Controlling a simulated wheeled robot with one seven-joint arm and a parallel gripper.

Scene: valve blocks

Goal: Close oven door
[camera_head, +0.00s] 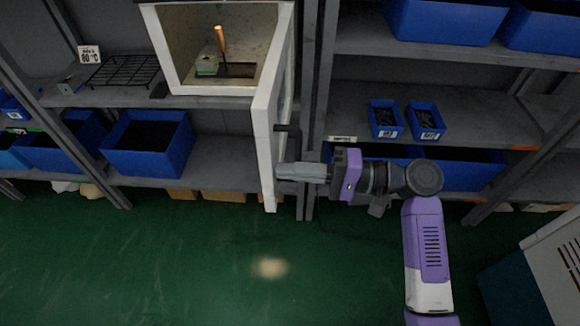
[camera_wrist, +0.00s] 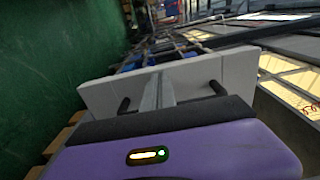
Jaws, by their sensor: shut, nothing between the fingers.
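The oven is a white box whose opening (camera_head: 222,90) faces me, in the upper left middle of the head view. Its white door (camera_head: 268,135) stands open, swung out at the right side of the opening. A dark handle (camera_head: 292,135) sticks out from the door's outer face. My gripper (camera_head: 280,172) is shut and empty, its tips at the door's outer right face, just below the handle. Whether they touch is hard to tell. In the wrist view the shut fingers (camera_wrist: 158,92) point at the white door (camera_wrist: 195,78), between the handle's two dark ends (camera_wrist: 125,104).
Inside the oven stands a small block with an orange-handled rod (camera_head: 221,40). A black wire rack (camera_head: 122,72) lies on the shelf to the left. Blue bins (camera_head: 150,145) fill shelves on both sides. A shelf post (camera_head: 307,110) stands behind the door. Green floor in front is clear.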

